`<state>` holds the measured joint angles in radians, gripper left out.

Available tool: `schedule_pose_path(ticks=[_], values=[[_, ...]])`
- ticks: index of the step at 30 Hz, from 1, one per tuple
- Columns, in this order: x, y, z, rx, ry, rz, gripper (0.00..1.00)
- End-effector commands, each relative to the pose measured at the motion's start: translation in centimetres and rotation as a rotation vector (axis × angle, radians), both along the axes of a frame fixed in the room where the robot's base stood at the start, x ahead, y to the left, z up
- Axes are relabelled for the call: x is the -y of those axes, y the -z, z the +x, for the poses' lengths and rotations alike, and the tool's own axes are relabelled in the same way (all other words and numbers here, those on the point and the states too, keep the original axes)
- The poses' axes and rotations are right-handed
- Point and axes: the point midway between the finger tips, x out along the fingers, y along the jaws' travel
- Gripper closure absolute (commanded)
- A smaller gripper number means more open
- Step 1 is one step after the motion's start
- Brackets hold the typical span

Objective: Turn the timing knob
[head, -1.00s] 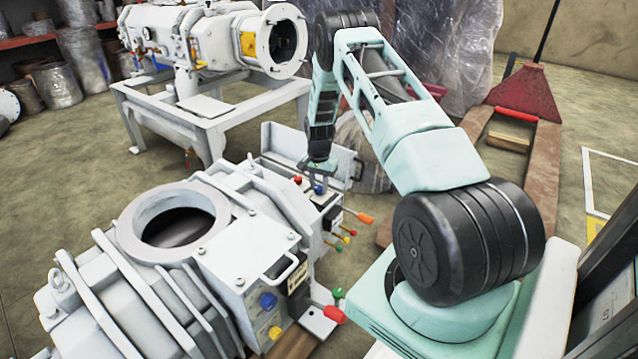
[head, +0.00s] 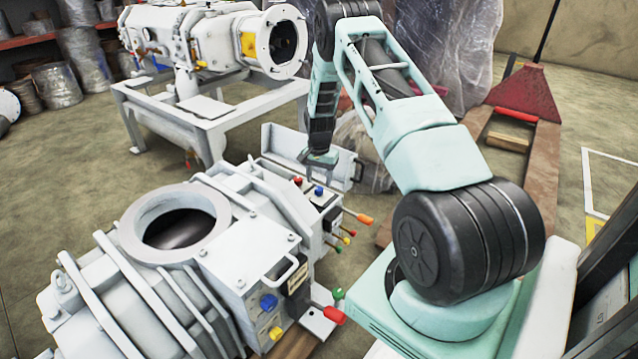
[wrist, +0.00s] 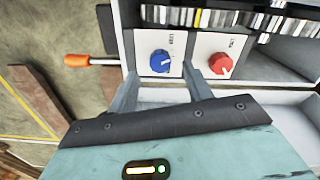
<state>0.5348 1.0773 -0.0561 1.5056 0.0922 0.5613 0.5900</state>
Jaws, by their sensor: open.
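A blue knob (wrist: 160,62) and a red knob (wrist: 220,65) sit side by side on the white control panel (wrist: 193,45) of the near machine. Each has a small label above it, too small to read surely, so I cannot tell which is the timing knob. In the head view the blue knob (head: 319,191) is right of the red knob (head: 297,181). My gripper (head: 318,158) hangs above the panel, apart from both knobs, and it is empty. In the wrist view its open fingers (wrist: 161,75) frame the blue knob, with the right finger between the two knobs.
An open lid (head: 300,143) stands behind the panel. The near machine's body (head: 245,245) fills the lower left. Air above the panel is clear.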

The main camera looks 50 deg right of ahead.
Motion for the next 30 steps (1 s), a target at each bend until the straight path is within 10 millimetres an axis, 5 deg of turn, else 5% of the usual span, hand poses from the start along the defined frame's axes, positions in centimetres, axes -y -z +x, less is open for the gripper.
schedule_pose_path(ticks=[3,15,21,30], values=[[0.0,-3.4,0.1,0.003,-0.001,-0.001,0.50],[0.0,-11.9,0.0,0.001,0.001,-0.001,0.50],[0.0,-13.9,0.0,0.000,0.000,0.000,0.50],[0.0,-14.3,0.0,0.000,0.000,0.001,0.50]])
